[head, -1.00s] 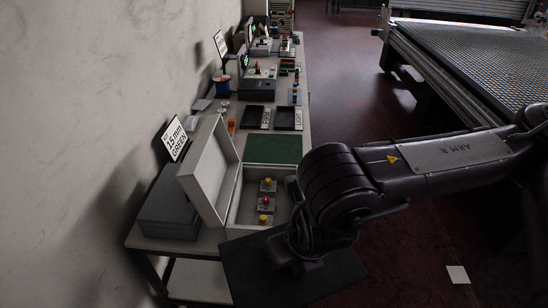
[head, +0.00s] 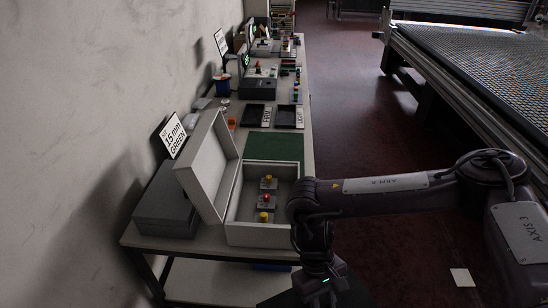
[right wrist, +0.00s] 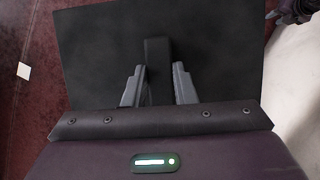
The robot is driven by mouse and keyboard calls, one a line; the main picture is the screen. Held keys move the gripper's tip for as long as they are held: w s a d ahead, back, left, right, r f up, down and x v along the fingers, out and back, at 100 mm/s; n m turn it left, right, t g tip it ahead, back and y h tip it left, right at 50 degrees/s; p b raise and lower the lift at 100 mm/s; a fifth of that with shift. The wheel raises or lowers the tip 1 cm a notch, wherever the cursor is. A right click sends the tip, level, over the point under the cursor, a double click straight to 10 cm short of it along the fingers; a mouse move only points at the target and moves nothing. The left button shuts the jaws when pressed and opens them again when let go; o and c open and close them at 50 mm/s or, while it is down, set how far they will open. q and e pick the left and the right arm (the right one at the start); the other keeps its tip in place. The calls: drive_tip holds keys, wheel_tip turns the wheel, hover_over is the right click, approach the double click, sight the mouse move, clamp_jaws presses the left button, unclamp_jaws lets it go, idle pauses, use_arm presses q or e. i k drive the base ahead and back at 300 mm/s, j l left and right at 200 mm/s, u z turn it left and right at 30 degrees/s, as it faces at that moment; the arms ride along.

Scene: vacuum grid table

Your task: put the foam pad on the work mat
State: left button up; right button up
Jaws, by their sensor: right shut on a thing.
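The foam pad is a flat black sheet (right wrist: 95,45) with a raised dark block in its middle, seen in the right wrist view. My right gripper (right wrist: 158,72) has its two fingers on either side of that block and holds the pad. In the head view a dark part of the pad (head: 285,299) shows at the bottom edge, below the table top and in front of it; the rest is cut off or hidden by my arm. The work mat appears to be the dark green rectangle (head: 275,147) on the table, behind the open box. My left gripper is in neither view.
An open pale box (head: 232,203) with several coloured buttons inside stands at the table's near end, its lid tilted left. A grey case (head: 165,205) and a "15 mm GREEN" sign (head: 174,136) are to its left. Two black trays (head: 289,117) lie beyond the mat.

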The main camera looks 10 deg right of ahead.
sight(275, 152)
drive_tip(key=z, duration=1.35)
drive_tip(key=i+l+z, duration=0.1)
drive_tip(key=z, duration=0.3)
drive_tip(key=i+l+z, duration=0.15)
drive_tip(key=z, duration=0.25)
drive_tip(key=i+l+z, duration=0.15)
drive_tip(key=z, duration=0.25)
drive_tip(key=i+z, duration=0.2)
drive_tip(key=z, duration=0.2)
drive_tip(key=i+u, duration=0.5)
drive_tip(key=i+l+u, duration=0.25)
drive_tip(key=i+u, duration=0.25)
drive_tip(key=i+j+u, duration=0.2)
drive_tip(key=i+u, duration=0.95)
drive_tip(key=i+l+u, duration=0.15)
drive_tip(key=i, duration=0.25)
drive_tip(key=i+l+u, duration=0.2)
drive_tip(key=i, duration=0.2)
drive_tip(key=i+l+u, duration=0.15)
drive_tip(key=i, duration=0.25)
drive_tip(key=u, duration=2.2)
